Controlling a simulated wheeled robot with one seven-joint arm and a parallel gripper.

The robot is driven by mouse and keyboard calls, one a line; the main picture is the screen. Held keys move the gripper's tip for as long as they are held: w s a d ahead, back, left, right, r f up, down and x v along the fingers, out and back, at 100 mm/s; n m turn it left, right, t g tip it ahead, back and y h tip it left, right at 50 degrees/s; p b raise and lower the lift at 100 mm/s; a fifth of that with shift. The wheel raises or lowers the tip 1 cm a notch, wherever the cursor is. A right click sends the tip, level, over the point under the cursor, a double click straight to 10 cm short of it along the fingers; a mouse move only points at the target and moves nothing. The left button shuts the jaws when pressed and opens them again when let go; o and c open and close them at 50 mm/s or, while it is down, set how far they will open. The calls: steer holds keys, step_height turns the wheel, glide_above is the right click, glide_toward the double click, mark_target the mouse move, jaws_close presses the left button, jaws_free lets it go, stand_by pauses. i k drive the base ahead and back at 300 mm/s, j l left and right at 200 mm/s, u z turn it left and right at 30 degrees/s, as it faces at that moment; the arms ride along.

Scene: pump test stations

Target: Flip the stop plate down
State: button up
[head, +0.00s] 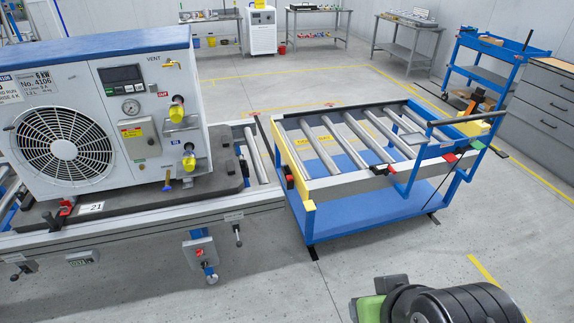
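A yellow plate (293,168) stands along the left end of the blue roller cart (352,213), facing the roller line (262,158). It looks upright and may be the stop plate; I cannot tell for sure. A small black and red fitting (289,181) sits on its face. The cart's end stands close to the end of the roller line. My arm shows only as a dark ribbed, partly green section at the bottom right; my gripper's fingers are not in view.
A white pump unit (110,110) with a fan grille sits on a dark pallet (130,205) on the roller line. A grey box with a red button (199,252) hangs below the line's front edge. Grey drawers (545,105) stand right. The floor in front is clear.

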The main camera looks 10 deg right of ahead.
mark_target(300, 183)
steer(key=k+j+z, duration=0.15)
steer(key=j, duration=0.4)
steer(key=i+u, duration=0.25)
steer(key=i, duration=0.25)
steer(key=i+l+u, duration=0.2)
steer(key=i, duration=0.3)
steer(key=i+l+u, duration=0.1)
steer(key=i+u, duration=0.15)
steer(key=i, duration=0.2)
steer(key=i+l+u, duration=0.2)
steer(key=i, duration=0.3)
